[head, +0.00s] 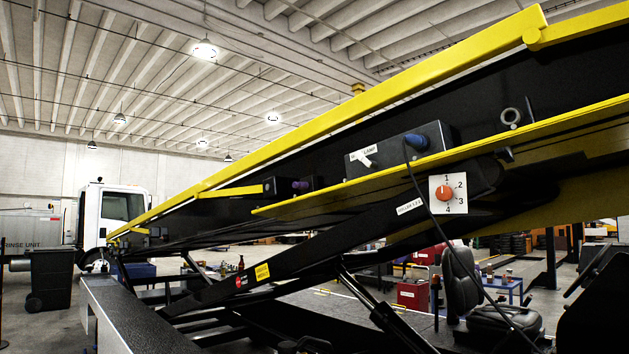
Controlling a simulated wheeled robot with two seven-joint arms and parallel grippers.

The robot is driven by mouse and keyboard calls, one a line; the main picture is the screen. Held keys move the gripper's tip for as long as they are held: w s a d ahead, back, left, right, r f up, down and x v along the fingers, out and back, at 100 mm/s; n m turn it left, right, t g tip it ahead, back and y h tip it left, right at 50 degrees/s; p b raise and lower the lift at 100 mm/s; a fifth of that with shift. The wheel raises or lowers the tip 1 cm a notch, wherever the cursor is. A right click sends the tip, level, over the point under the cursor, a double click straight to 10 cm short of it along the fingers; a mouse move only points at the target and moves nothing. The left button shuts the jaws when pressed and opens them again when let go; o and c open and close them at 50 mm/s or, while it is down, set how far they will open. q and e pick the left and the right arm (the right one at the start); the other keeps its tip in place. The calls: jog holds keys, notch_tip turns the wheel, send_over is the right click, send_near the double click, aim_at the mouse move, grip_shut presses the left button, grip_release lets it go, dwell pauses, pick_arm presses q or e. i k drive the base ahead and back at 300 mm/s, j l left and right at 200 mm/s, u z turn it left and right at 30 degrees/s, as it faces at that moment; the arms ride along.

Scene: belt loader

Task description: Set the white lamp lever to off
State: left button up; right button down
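A dark control box (388,153) labelled "LAMP" is mounted on the black side of the sloping belt loader, at the right of the middle. The small white lamp lever (366,161) sits on the left part of its face and looks tilted. The small marks beside the lever are too fine to read. A blue connector (416,141) with a black cable is at the box's right end. Neither of my grippers shows in the head view.
A yellow ledge (350,184) runs just under the lamp box. Below it is an orange rotary knob (444,193) on a white plate marked 1 to 4. The black cable hangs down past the knob plate. A seat (462,280) stands at lower right.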

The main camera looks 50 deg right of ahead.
aim_at(359, 155)
jog(key=i+j+z, duration=0.1)
jog(key=i, duration=1.35)
jog(key=i+z, duration=0.45)
jog(key=i, duration=0.3)
jog(key=i+j+z, duration=0.15)
jog(key=i+z, duration=0.3)
jog(key=i, duration=0.3)
jog(key=z, duration=2.25)
